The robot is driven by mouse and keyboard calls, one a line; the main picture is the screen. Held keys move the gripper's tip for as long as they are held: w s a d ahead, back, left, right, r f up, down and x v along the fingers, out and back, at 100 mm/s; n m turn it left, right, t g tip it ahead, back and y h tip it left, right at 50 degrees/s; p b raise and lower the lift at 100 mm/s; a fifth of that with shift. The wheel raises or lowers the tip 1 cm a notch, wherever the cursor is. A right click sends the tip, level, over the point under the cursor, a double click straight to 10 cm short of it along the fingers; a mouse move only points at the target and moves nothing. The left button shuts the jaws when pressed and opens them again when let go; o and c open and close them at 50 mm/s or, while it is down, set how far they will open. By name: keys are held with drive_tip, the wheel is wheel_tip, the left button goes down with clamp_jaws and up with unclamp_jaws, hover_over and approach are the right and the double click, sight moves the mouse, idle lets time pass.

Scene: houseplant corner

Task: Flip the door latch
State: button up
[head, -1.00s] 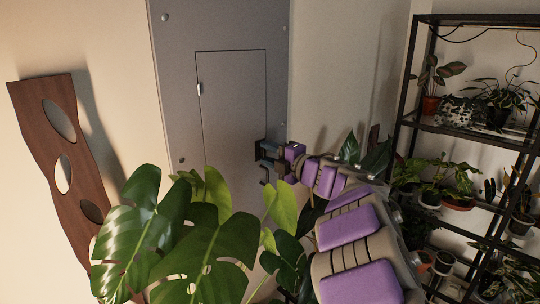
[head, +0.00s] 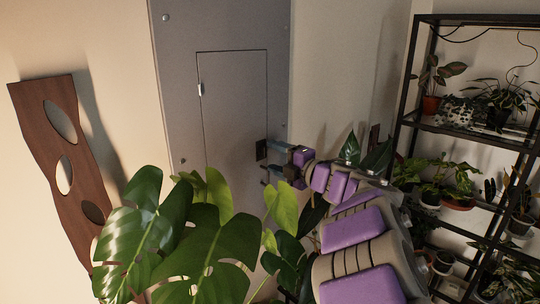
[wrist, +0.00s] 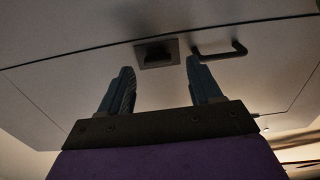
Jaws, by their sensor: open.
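The door latch is a small dark piece on a square plate (head: 261,150) near the right edge of the grey cabinet door (head: 228,110). In the wrist view the latch (wrist: 157,53) lies just beyond and between my fingertips, with its dark knob standing out from the plate. My gripper (head: 269,155) is in front of the latch, to its right in the head view. In the wrist view my gripper (wrist: 160,68) is open, with nothing between its fingers. A gap shows between the fingertips and the plate.
A dark door handle (wrist: 222,50) sits right beside the latch, near one finger. A black plant shelf (head: 470,130) stands at right. A wooden panel with holes (head: 60,160) leans at left.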

drive_tip(key=p+v, duration=0.2)
drive_tip(key=v, duration=1.2)
drive_tip(key=shift+d, duration=0.15)
